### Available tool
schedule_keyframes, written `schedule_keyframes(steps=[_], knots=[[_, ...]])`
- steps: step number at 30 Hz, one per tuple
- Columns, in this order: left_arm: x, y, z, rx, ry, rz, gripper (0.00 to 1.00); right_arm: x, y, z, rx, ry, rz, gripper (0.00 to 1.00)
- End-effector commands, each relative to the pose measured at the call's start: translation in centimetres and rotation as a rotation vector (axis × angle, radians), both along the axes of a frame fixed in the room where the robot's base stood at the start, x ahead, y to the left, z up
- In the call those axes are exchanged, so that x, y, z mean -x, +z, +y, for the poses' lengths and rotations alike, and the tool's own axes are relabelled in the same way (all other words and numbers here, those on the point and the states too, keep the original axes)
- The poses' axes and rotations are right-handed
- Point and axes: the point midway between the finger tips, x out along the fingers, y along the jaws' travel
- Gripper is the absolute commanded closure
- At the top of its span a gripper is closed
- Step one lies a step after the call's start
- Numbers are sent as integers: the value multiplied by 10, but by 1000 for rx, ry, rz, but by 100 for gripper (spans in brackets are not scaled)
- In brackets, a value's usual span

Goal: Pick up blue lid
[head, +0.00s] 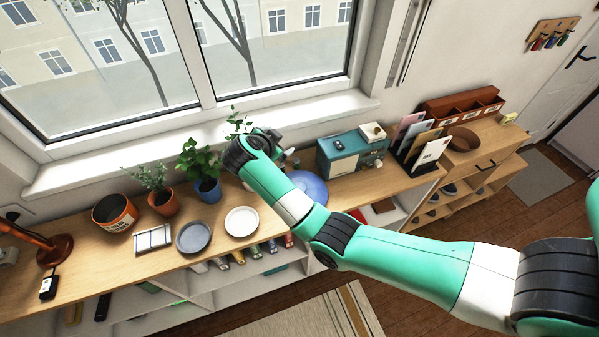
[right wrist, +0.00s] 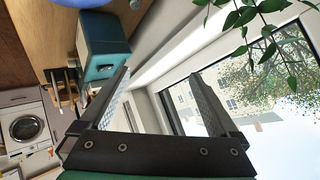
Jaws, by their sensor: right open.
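The blue lid (head: 312,186) is a round, periwinkle-blue piece on the wooden counter, between the white plate and the teal box. My right forearm hides part of it in the head view. In the right wrist view a small part of a blue round thing, probably the lid, shows at the top edge (right wrist: 92,3). My right gripper (head: 287,151) is beyond the lid on the window side, mostly hidden by its wrist. In the right wrist view its two fingers (right wrist: 162,95) are wide apart with nothing between them. My left gripper is not in view.
A teal box (head: 340,160) with things on it stands right of the lid. A white plate (head: 242,221), a grey plate (head: 194,237) and a blue-potted plant (head: 205,185) are to its left. The window (head: 290,45) is behind. Leaves (right wrist: 262,25) hang near the gripper.

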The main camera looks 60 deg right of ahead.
Motion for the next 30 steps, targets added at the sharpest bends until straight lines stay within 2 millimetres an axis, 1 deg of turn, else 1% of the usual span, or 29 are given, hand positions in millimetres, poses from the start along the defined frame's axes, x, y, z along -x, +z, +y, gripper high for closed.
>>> schedule_keyframes(steps=[1,3,4,6,9,11,14,18,21,27,30], knots=[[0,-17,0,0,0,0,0,12,-45,10,-102,9,112,4],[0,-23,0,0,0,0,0,29,-82,27,-227,29,244,4],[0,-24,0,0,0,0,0,35,-91,33,-267,38,286,4],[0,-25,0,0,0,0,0,44,-105,42,-329,49,350,4],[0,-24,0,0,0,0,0,48,-108,46,-357,57,377,4],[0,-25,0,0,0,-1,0,48,-110,45,-355,57,377,4],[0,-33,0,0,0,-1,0,50,-124,37,-354,55,375,4],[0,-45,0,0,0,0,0,52,-149,23,-354,54,373,4],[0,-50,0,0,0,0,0,53,-159,15,-352,55,371,4],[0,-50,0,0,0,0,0,53,-162,12,-351,56,370,4],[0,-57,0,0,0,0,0,54,-173,9,-351,55,371,4]])
